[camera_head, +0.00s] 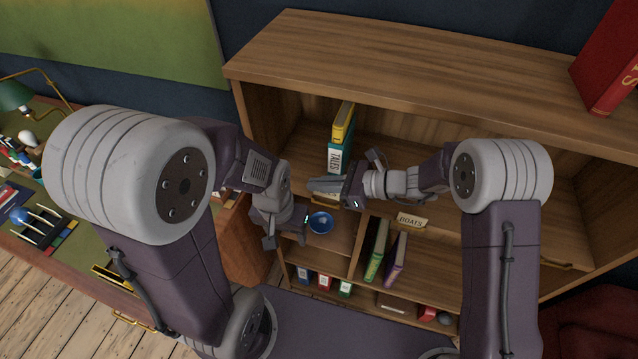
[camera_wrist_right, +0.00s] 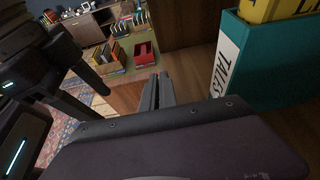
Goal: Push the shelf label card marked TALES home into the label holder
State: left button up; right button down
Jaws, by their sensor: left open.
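A teal book marked TALES (camera_head: 338,158) stands on the upper shelf; its white spine label shows large in the right wrist view (camera_wrist_right: 228,60). Below it on the shelf edge is a brass label holder with a pale card (camera_head: 326,200), mostly covered by my right gripper; I cannot read its text. My right gripper (camera_head: 312,184) points left across the front of that edge, its fingers close together (camera_wrist_right: 157,92) with nothing visible between them. Whether it touches the card is hidden. My left gripper (camera_head: 287,239) is open and empty, lower and left, in front of the cubby.
A yellow book (camera_head: 344,119) stands behind the teal one. A card marked BOATS (camera_head: 411,220) sits farther right on the shelf edge. A blue bowl (camera_head: 321,222) is in the cubby below, close to my left gripper. A desk (camera_head: 75,250) with small items is at the left.

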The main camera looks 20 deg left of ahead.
aim_at(319, 195)
jog(key=shift+f, duration=0.15)
jog(key=shift+f+b, duration=0.35)
jog(key=shift+b, duration=0.1)
jog(key=shift+f+b, duration=0.95)
jog(key=shift+f, duration=0.1)
jog(key=c, duration=1.6)
grip_release()
jog(key=v, duration=0.9)
jog(key=shift+s+r, duration=0.1)
